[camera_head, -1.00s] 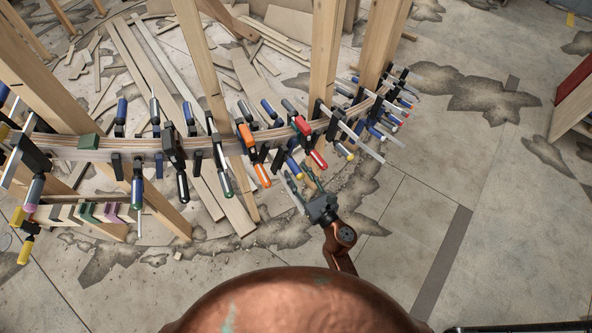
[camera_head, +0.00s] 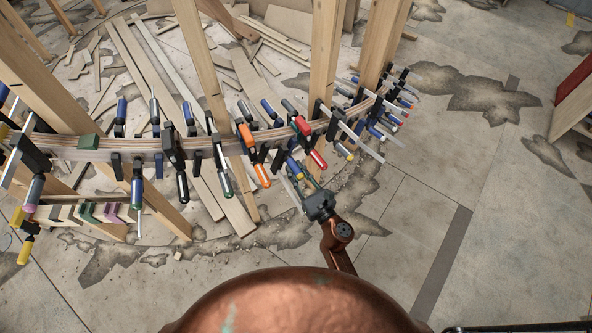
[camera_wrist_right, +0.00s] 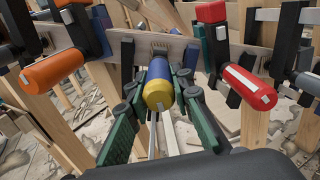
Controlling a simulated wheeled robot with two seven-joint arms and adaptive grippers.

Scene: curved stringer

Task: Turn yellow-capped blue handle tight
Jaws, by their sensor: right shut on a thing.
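The yellow-capped blue handle (camera_wrist_right: 158,88) is in the middle of the right wrist view, its yellow end facing the camera. It also shows in the head view (camera_head: 293,168), below the curved wooden stringer (camera_head: 225,144). My right gripper (camera_wrist_right: 158,92) has its two green-padded fingers on either side of this handle, shut on it. In the head view my right gripper (camera_head: 303,185) reaches up to the handle from below. The clamp's jaws on the stringer are partly hidden behind the handle. My left gripper is not in view.
An orange handle (camera_wrist_right: 52,69) hangs left of my fingers and a red handle (camera_wrist_right: 250,87) right of them, both close. More clamps line the stringer. Upright wooden posts (camera_head: 325,55) stand along it. The floor (camera_head: 500,220) at right is clear.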

